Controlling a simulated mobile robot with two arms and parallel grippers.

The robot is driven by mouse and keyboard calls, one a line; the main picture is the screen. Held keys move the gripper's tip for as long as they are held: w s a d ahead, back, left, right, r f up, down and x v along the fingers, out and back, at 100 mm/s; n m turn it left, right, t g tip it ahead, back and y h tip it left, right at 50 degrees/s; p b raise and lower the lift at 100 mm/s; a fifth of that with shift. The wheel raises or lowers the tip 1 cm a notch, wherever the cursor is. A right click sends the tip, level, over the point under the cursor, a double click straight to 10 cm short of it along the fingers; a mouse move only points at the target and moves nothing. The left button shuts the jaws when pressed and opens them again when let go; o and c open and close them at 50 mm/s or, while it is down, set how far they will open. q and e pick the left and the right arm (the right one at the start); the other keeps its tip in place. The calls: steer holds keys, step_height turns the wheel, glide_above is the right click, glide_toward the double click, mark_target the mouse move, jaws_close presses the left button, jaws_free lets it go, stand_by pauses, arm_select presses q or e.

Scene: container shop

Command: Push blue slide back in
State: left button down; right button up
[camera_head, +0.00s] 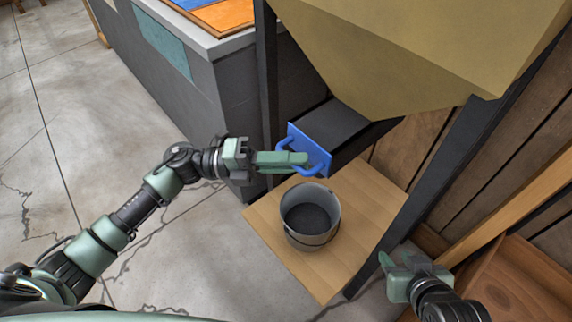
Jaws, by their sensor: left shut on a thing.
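The blue slide (316,160) is an upright blue plate with a blue loop handle, at the front end of the dark chute (340,122) under the tan hopper (400,45). My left gripper (298,159) reaches in from the left and is shut on the slide's handle. Its fingers cover part of the handle and plate. My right gripper (388,262) is low at the right, away from the slide, with its fingers apart and nothing seen between them.
A metal bucket (310,230) with dark contents stands on a wooden board (268,237) below the slide. Dark hopper legs (437,185) stand close to both arms. A grey counter (190,80) is at the back left. The concrete floor at left is clear.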

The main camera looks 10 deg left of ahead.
arm_select(q)
steer(key=shift+w, duration=0.15)
steer(key=c, duration=1.6)
jaws_free()
steer(key=shift+o, duration=0.7)
steer(key=shift+w+d, duration=0.1)
steer(key=shift+d, duration=0.05)
arm_select(e)
steer(key=shift+d, duration=0.1)
arm_select(q)
steer(key=s+a+f, duration=0.1)
steer(key=a, duration=0.6)
steer(key=shift+a, duration=0.4)
arm_select(e)
steer(key=shift+s+d+f, duration=0.1)
steer(key=shift+s+f, duration=0.15)
steer(key=shift+s, duration=0.05)
